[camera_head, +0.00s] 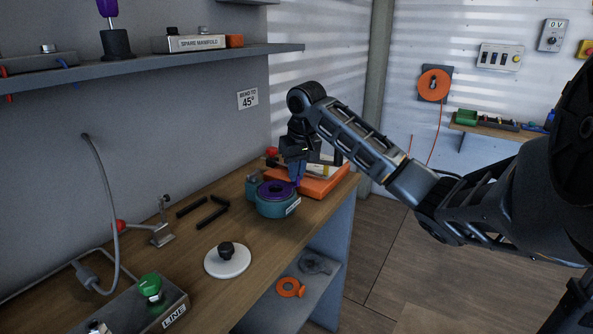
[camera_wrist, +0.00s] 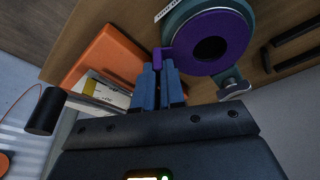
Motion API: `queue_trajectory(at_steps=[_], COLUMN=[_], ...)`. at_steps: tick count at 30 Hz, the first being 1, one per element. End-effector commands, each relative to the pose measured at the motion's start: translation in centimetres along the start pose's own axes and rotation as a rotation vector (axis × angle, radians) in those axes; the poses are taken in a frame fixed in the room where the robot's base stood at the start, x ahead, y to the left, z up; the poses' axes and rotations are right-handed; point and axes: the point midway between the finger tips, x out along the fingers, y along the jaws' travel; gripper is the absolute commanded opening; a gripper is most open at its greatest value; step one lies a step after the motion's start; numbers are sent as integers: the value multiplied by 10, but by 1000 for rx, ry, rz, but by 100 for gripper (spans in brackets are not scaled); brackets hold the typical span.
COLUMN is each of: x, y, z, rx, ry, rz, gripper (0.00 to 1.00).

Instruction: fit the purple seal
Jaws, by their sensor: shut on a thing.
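The purple seal (camera_head: 270,189) is a flat ring with a dark centre hole and a small tab at its edge. It lies at the top of the round teal housing (camera_head: 272,210) on the bench; I cannot tell whether it sits fully down. In the wrist view the seal (camera_wrist: 233,42) is over the housing (camera_wrist: 176,18), and its tab is between my blue fingertips. My gripper (camera_head: 297,182) points down at the housing's right far edge and is shut on the tab; its fingertips also show in the wrist view (camera_wrist: 163,67). A white lid (camera_head: 228,267) with a black knob lies in front.
An orange tray (camera_head: 322,187) with a pale cylinder stands just behind the housing. Black bars (camera_head: 205,215), a small metal stand (camera_head: 161,234) and a LINE box with a green knob (camera_head: 151,286) are to the left. A shelf (camera_head: 200,58) hangs above.

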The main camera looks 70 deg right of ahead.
Motion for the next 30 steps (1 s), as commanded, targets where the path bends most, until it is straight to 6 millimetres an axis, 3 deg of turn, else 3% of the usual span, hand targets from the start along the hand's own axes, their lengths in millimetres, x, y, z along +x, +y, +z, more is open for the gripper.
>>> queue_trajectory(at_steps=[8, 9, 18, 30], x=[2, 3, 2, 1], y=[0, 0, 0, 0], z=[1, 1, 1, 1], rx=[0, 0, 1, 0], ry=[-4, -5, -3, -2], rz=[0, 0, 0, 0], gripper=[0, 10, 39, 39])
